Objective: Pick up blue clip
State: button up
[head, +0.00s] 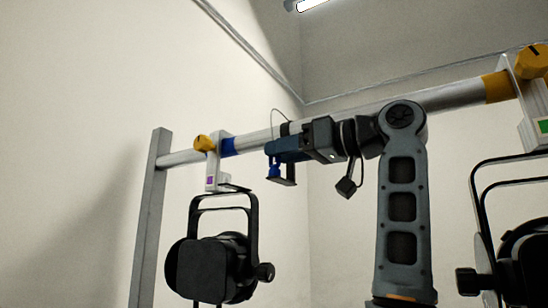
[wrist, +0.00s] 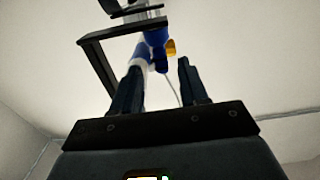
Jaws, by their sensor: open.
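A small bright-blue piece, which looks like the blue clip (head: 274,170), shows just below my gripper and against a small black bracket (head: 287,182). In the wrist view a blue piece (wrist: 157,37) lies beyond and between my fingertips, close to a black bracket (wrist: 122,30). Which blue part is the clip is not fully clear there. My gripper (head: 272,149) points left, close to the horizontal bar. Its dark fingers (wrist: 160,78) are apart in the wrist view, with nothing clearly held between them. Contact with the blue piece cannot be told.
A grey bar (head: 455,98) crosses behind my arm and carries a blue band (head: 228,147). A white clamp with a yellow knob (head: 204,143) holds a black lamp (head: 212,268) at left. Another lamp (head: 525,260) hangs at right. A post (head: 150,220) stands at left.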

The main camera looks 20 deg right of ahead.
jog(key=p+x, duration=0.1)
jog(key=x, duration=0.3)
jog(key=shift+a+f, duration=0.1)
jog(key=shift+a, duration=0.05)
grip_shut()
dwell(0.5)
